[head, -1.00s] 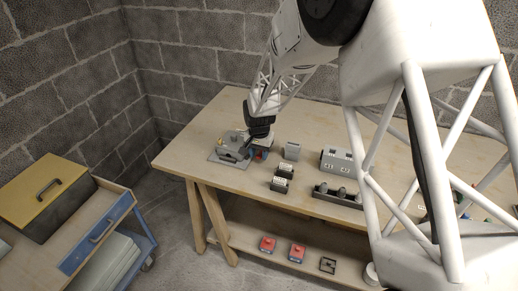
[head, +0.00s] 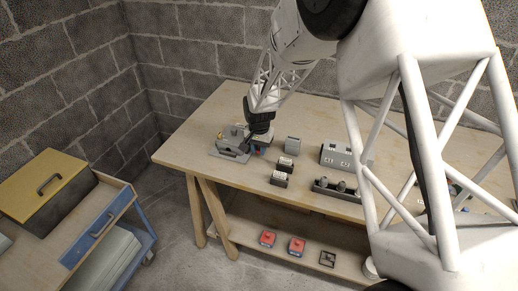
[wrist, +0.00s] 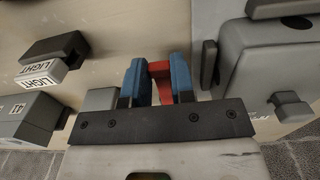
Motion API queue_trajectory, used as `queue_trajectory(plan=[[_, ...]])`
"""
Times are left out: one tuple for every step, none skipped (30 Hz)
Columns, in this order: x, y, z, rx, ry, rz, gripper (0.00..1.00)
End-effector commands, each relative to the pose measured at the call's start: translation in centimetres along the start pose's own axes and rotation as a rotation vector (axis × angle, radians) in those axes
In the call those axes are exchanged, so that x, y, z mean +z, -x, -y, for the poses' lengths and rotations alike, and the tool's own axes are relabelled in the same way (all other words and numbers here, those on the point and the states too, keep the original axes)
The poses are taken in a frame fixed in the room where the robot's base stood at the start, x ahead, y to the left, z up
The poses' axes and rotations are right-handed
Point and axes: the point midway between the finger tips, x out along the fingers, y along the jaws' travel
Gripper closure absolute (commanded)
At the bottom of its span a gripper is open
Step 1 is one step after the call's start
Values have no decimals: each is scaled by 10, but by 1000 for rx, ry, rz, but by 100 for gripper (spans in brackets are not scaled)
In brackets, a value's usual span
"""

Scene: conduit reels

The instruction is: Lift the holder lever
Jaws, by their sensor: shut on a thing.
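My gripper (wrist: 158,70) has two blue fingers on a dark bar. A red piece (wrist: 160,72) sits between the fingers, and they are shut on it. I cannot tell for certain whether this piece is the holder lever. A grey device (head: 232,137) on a flat base stands close to the left of my gripper (head: 257,149) in the head view. A large grey body with dark parts (wrist: 260,75) lies right of the fingers in the wrist view. The lower end of the red piece is partly hidden.
The workbench (head: 210,113) carries a small grey box (head: 293,144), black blocks with white labels (head: 280,179), a larger grey box (head: 338,157) and a dark strip with knobs (head: 338,192). Red items (head: 297,246) lie on the lower shelf. The bench's left end is clear.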

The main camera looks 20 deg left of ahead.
Motion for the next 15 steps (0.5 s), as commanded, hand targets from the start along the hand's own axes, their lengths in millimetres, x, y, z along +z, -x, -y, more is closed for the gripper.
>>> queue_trajectory(plan=[[0,1,0,-1,0,-1,88],[0,2,0,-1,0,-1,88],[-1,3,0,-1,0,-1,88],[-1,4,0,-1,0,-1,88],[-1,5,0,-1,0,-2,88],[-1,6,0,-1,0,-2,88],[-1,7,0,-1,0,-2,88],[-2,8,0,-1,0,-2,88],[-2,9,0,-1,0,-2,88],[-2,10,0,-2,0,-2,88],[-2,11,0,-2,0,-2,88],[-2,12,0,-2,0,-2,88],[-2,13,0,-1,0,-2,88],[-2,13,0,-1,0,-2,88],[-3,15,0,-1,0,-2,88]])
